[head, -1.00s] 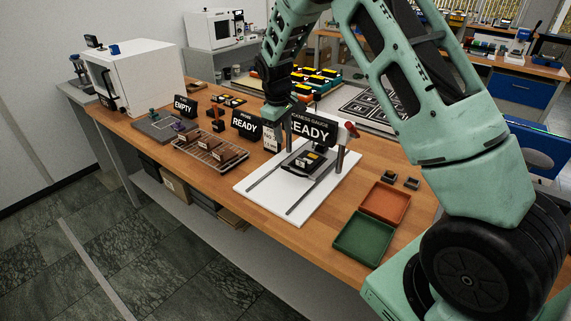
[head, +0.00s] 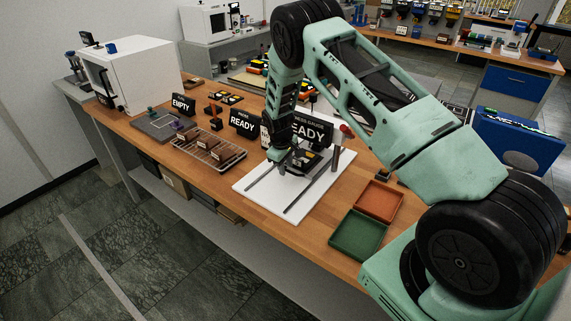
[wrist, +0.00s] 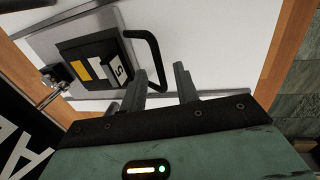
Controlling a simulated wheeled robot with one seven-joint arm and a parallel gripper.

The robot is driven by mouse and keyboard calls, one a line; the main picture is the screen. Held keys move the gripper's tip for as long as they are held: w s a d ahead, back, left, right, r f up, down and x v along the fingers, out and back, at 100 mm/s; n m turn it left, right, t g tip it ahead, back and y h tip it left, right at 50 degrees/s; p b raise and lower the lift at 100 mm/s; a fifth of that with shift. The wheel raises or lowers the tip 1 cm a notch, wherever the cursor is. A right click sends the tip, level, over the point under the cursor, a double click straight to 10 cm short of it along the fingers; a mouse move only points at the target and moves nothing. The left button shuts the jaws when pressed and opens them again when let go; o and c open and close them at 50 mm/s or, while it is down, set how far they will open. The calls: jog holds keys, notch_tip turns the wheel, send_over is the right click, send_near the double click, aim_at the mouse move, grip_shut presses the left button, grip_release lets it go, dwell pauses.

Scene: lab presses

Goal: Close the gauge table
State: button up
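The gauge table (head: 302,166) is a dark sliding plate on a white base (head: 258,187) with two dark rails, in front of the gauge's READY sign (head: 308,131). In the wrist view the gauge table (wrist: 68,62) carries a dark block (wrist: 96,62) with yellow and white markings. A black bow handle (wrist: 158,48) sticks out from its edge. My gripper (wrist: 162,88) is open, its fingers apart near the handle; one finger overlaps the handle's lower end, and I cannot tell whether they touch. In the head view my gripper (head: 282,156) is low over the gauge, partly hidden.
An orange tray (head: 378,200) and a green tray (head: 358,236) lie right of the base. A wire rack (head: 208,147) with brown blocks, an EMPTY sign (head: 183,104) and a white cabinet (head: 140,75) stand to the left. A metal post (head: 338,155) rises beside the gauge table.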

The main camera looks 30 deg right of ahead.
grip_shut()
jog(key=s+a+b, duration=0.1)
jog(key=s+a, duration=0.1)
jog(key=a, duration=0.3)
jog(key=s+a+b, duration=0.1)
jog(key=s+a, duration=0.1)
jog(key=a, duration=0.4)
jog(key=s+a+b, duration=0.1)
jog(key=s+a, duration=0.1)
jog(key=a, duration=0.3)
jog(key=shift+a, duration=0.2)
grip_release()
jog(key=shift+s+a, duration=0.1)
jog(key=shift+a, duration=0.05)
jog(key=shift+r, duration=0.1)
jog(key=shift+r, duration=0.3)
notch_tip(320, 180, up, 16)
jog(key=s+a+b, duration=0.1)
jog(key=a+b, duration=0.1)
jog(key=b, duration=0.2)
jog(key=shift+a+r, duration=0.15)
jog(key=shift+a, duration=0.25)
